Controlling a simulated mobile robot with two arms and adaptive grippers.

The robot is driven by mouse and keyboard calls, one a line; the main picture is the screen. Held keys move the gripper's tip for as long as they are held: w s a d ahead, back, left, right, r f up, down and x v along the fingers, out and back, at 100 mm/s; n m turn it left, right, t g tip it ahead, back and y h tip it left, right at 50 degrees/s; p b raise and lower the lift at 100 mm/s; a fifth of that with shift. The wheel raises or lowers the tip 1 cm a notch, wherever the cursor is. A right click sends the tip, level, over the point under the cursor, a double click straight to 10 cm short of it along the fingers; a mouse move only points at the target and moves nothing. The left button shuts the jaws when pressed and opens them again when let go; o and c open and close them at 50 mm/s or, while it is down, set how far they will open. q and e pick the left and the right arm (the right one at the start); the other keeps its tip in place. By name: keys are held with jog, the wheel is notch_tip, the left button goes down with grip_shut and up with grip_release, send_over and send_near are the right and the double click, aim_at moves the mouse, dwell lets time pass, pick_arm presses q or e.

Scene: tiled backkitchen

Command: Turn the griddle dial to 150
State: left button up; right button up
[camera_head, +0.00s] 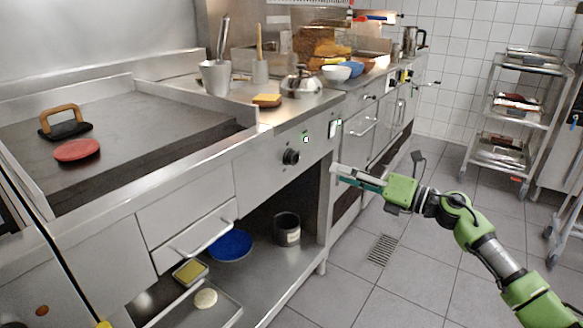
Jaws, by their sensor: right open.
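The griddle (150,108) is a flat steel plate with raised edges at the left. Its black dial (291,156) is on the front panel, near the panel's right end. The marks around the dial are too small to read, so I cannot tell its setting. Small lit indicators (306,140) show up and right of it. My right gripper (336,172) is open and empty, to the right of the dial and apart from it in the picture. Its fingers point left toward the counter front.
A press with a wooden handle (63,122) and a red disc (76,150) lie on the griddle. Below is an open shelf with a blue plate (230,245) and a dark pot (287,229). A drawer handle (203,240) sticks out. Tiled floor (425,270) at right is free.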

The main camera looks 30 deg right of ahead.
jog(key=w, duration=0.1)
send_near(296, 158)
jog(key=w, duration=0.1)
jog(key=b+x, duration=0.1)
jog(key=x, duration=0.5)
jog(key=shift+w+a, duration=0.1)
jog(key=shift+a, duration=0.05)
pick_arm(q)
jog(key=w+d+r+t, duration=0.1)
jog(key=w+r+t, duration=0.2)
jog(key=w+r, duration=0.1)
jog(key=shift+w+d+r+h, duration=0.2)
jog(key=shift+d+r+h, duration=0.05)
jog(key=shift+d+h, duration=0.15)
pick_arm(e)
jog(key=shift+w+a+f, duration=0.1)
jog(key=shift+w+a, duration=0.2)
jog(key=shift+w, duration=0.35)
jog(key=c, duration=1.1)
